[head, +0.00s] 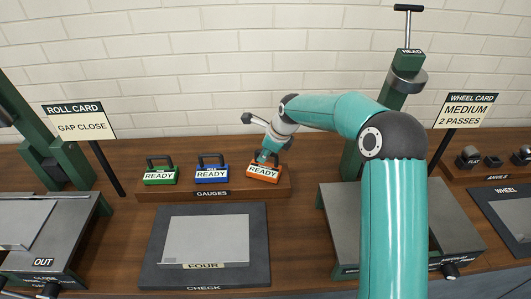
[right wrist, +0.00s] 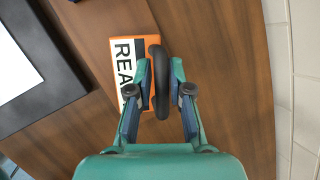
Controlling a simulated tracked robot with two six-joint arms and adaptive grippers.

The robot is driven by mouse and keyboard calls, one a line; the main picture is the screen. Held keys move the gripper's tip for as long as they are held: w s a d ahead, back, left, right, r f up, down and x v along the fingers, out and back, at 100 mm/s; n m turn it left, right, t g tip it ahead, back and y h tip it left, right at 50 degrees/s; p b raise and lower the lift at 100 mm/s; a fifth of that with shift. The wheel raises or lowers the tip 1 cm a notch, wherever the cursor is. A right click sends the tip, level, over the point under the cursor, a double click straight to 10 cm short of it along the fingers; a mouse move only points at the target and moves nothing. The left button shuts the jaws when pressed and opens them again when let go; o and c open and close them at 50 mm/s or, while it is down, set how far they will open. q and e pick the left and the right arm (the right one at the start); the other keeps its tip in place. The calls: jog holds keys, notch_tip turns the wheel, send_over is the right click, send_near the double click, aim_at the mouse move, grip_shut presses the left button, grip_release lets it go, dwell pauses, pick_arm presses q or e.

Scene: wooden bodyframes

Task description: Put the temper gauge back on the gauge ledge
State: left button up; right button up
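No label names which is the temper gauge. My right gripper (head: 268,155) is at the orange gauge from above. In the right wrist view, my right gripper (right wrist: 161,85) has its fingers on both sides of the black handle (right wrist: 157,75) and looks closed on it. The orange body (right wrist: 128,38) lies beyond, partly hidden. My left gripper is out of view.
A dark CHECK plate (head: 255,240) with a grey FOUR sheet (head: 207,240) lies in front of the ledge. A green machine (head: 395,95) stands to the right, and the roll card (head: 79,121) is on a post at the left. My right arm covers part of the right side.

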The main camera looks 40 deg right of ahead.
jog(key=shift+o, duration=1)
jog(key=shift+r, duration=0.1)
jog(key=v, duration=1.2)
jog(key=shift+b, duration=0.4)
